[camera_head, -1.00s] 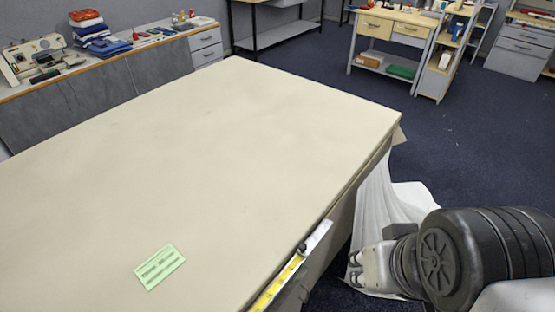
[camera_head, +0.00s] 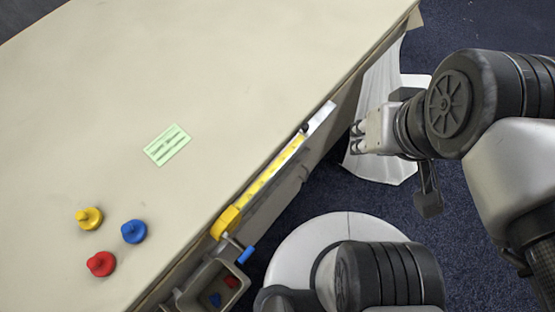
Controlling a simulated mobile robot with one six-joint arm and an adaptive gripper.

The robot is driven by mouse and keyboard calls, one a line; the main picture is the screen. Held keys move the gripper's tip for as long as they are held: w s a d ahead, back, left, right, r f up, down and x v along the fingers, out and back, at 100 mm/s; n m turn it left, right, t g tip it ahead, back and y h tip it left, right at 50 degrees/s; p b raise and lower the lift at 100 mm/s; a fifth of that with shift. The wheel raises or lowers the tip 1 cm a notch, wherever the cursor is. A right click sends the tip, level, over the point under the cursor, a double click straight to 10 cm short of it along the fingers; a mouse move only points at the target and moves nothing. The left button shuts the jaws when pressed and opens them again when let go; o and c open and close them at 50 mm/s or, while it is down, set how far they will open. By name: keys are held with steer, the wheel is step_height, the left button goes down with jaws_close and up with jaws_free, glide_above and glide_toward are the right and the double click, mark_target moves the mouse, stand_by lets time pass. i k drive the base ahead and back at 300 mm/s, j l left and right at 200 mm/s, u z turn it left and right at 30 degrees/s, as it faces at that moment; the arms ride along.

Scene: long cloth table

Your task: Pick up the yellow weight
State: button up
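The yellow weight (camera_head: 89,218) stands on the table at the lower left, a small round piece with a knob on top. A blue weight (camera_head: 134,231) stands to its right and a red weight (camera_head: 101,264) stands below it, all close together but apart. My gripper (camera_head: 357,138) is off the table's right edge, well to the right of and above the weights in the picture. Its fingers point left toward the table. They look small and partly merged, so I cannot tell how far they are parted. No weight is at the fingers.
A green label card (camera_head: 167,145) lies flat on the table (camera_head: 230,80). A yellow tape or ruler (camera_head: 265,180) runs along the table's right edge. A grey bin (camera_head: 213,284) with red and blue pieces hangs at that edge. White cloth (camera_head: 375,110) drapes at the far corner.

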mark_target(90, 219)
steer(key=k+u, duration=0.1)
steer(key=u, duration=2.4)
steer(key=i+j, duration=0.3)
steer(key=j, duration=0.25)
steer(key=j+z, duration=0.1)
steer(key=z, duration=0.3)
steer(key=i+j+z, duration=0.1)
steer(key=z, duration=0.3)
steer(key=j+z, duration=0.25)
steer(key=z, duration=0.15)
steer(key=j+z, duration=0.15)
steer(key=z, duration=0.25)
